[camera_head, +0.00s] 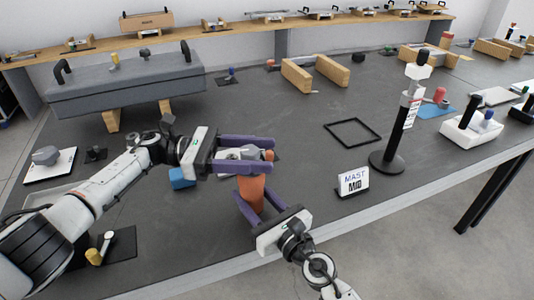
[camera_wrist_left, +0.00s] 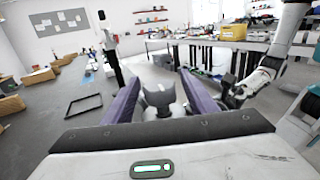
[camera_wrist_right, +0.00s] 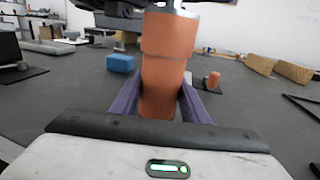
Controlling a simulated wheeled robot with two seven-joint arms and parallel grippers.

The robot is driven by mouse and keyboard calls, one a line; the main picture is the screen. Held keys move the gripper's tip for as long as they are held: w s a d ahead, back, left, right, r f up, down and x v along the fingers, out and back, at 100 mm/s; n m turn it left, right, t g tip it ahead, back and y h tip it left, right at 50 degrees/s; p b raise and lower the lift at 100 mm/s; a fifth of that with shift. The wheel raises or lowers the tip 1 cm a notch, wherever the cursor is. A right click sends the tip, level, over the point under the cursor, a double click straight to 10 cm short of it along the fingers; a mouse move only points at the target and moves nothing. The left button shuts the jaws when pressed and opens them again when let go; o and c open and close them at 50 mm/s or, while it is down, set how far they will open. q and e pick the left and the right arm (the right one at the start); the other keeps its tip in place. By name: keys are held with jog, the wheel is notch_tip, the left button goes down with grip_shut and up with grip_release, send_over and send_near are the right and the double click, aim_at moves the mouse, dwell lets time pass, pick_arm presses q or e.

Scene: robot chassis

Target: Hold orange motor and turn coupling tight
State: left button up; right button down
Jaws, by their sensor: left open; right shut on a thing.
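The orange motor (camera_head: 251,190) stands upright near the table's front edge. My right gripper (camera_head: 252,199) is shut on its body from the front; the motor (camera_wrist_right: 166,65) fills the middle of the right wrist view between the purple fingers. The grey coupling (camera_wrist_left: 160,98) sits above the motor. My left gripper (camera_head: 245,154) reaches in from the left at the coupling's height, its purple fingers open on either side of it. In the left wrist view the coupling lies between the fingers with gaps at both sides. In the head view the fingers partly hide the coupling.
A blue block (camera_head: 181,178) lies left of the motor. A MAST sign (camera_head: 353,181) and a black-based mast (camera_head: 390,160) stand to the right. A grey chassis beam (camera_head: 128,87) stands at the back left. The middle tabletop is mostly clear.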

pick_arm(q)
jog(key=a, duration=0.5)
jog(key=shift+w+a, duration=0.25)
jog(key=shift+w, duration=0.15)
jog(key=shift+s+a+n+t, duration=2.05)
jog(key=shift+a+n+t, duration=0.55)
jog(key=shift+a+t, duration=1.25)
jog(key=shift+t+y, duration=0.25)
jog(key=shift+y, duration=0.05)
jog(key=x, duration=1.2)
jog(key=shift+d, duration=0.25)
